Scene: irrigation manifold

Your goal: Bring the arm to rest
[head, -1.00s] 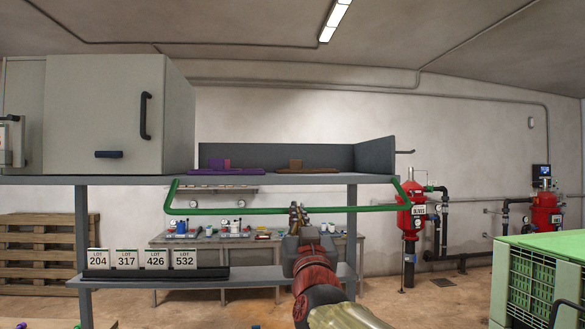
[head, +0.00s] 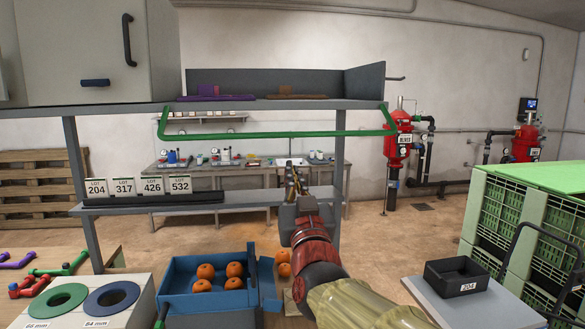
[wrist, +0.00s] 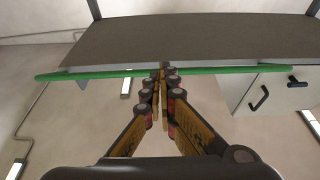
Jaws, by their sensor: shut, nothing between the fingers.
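My gripper (head: 291,172) points upward in the middle of the head view, its fingers together and empty. It shows below the green bar (head: 250,135) that hangs along the front of the upper shelf (head: 300,104). In the wrist view my gripper (wrist: 162,75) is seen from below. The green bar (wrist: 225,70) crosses behind or near the fingertips there; I cannot tell how much gap there is. My red and olive arm reaches up from the lower right of the head view.
A blue crate (head: 168,285) with several oranges stands below left. A white sorter (head: 110,305) with two ringed holes is left of it. A black bin (head: 458,278) sits on a grey top at right, beside green crates (head: 500,210). A lower shelf (head: 240,200) holds lot cards.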

